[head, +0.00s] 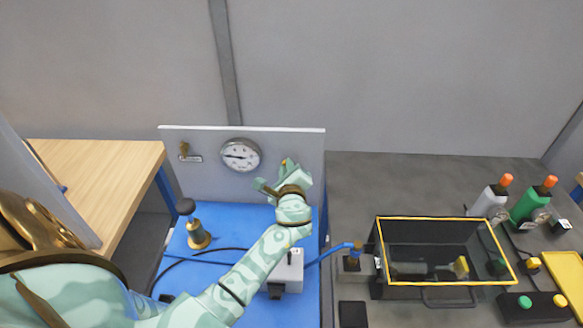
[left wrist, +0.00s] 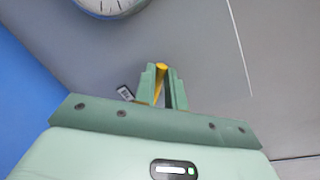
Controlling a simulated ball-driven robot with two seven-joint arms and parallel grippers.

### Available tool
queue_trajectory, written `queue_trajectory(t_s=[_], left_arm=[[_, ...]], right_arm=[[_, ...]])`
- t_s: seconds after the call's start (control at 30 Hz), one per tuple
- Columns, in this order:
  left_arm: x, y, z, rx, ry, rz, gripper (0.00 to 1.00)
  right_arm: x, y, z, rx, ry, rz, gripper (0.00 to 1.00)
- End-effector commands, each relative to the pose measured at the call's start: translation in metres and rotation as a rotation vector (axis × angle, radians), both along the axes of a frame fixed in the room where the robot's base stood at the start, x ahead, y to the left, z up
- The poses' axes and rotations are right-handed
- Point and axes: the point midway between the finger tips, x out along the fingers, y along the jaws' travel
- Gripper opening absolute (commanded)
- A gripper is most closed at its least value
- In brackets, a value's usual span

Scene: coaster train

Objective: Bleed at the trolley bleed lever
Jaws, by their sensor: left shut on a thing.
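The trolley has a blue top (head: 215,285) and an upright grey panel (head: 225,190). A round white pressure gauge (head: 240,155) is on the panel and shows partly in the left wrist view (left wrist: 108,2). My left gripper (head: 285,174) is at the panel, right of the gauge. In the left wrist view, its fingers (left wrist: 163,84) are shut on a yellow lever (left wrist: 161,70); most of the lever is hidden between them. A small label (left wrist: 124,92) is beside the fingers. My right gripper is not in view.
A brass valve (head: 184,150) is left of the gauge. A black-knobbed brass fitting (head: 196,230), a grey block (head: 290,268) and hoses are on the blue top. A yellow-rimmed dark box (head: 445,218) and bottles (head: 530,203) stand right. A wooden bench (head: 110,185) is left.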

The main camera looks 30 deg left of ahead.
Motion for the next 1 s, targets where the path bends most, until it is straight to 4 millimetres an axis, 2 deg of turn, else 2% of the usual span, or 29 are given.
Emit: queue_trajectory(t_s=[0.6,1.0], left_arm=[[-0.009,0.014,-0.025,-0.475,-0.292,0.002,0.00],[-0.010,0.016,-0.035,-0.649,-0.396,0.002,0.00]], right_arm=[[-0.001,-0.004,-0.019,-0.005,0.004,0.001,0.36],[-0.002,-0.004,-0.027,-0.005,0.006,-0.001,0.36]])
